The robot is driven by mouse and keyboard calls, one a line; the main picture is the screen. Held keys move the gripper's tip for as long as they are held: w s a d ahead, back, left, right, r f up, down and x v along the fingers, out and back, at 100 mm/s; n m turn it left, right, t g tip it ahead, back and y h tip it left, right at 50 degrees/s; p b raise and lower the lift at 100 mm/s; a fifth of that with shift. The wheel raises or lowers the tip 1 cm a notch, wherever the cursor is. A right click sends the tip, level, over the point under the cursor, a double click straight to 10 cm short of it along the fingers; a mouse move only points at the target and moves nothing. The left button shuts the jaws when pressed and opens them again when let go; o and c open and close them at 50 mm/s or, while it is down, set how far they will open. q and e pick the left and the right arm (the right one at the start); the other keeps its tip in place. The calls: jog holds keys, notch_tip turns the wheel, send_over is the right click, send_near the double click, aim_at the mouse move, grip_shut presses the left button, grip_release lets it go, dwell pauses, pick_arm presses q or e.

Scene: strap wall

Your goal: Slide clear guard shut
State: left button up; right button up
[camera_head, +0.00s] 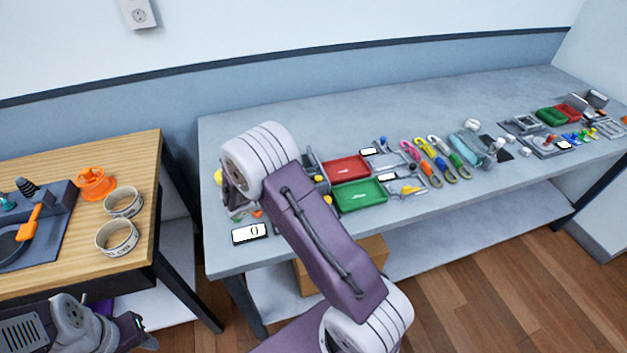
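I cannot make out the clear guard for certain; it is too small or hidden behind my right arm. My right arm reaches over the left end of the grey bench (420,95). Its wrist and gripper (236,202) are mostly behind its white joint, at small grey parts near the bench's left edge, so its opening is hidden. Part of my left arm shows at the bottom left, with a dark end (136,330) near the wooden table's front; its fingers are not clear.
A red tray (346,168) and a green tray (360,196) lie right of my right arm. Several coloured carabiners (437,160) lie beyond them. A white display (249,233) is at the front edge. The wooden table (70,165) holds two bowls (118,238). The bench's back strip is clear.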

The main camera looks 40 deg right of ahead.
jog(key=shift+s+d, duration=0.15)
jog(key=shift+a+r, duration=0.1)
jog(key=shift+a, duration=0.1)
jog(key=v, duration=0.8)
jog(key=shift+a+r, duration=0.15)
jog(key=shift+a, duration=0.2)
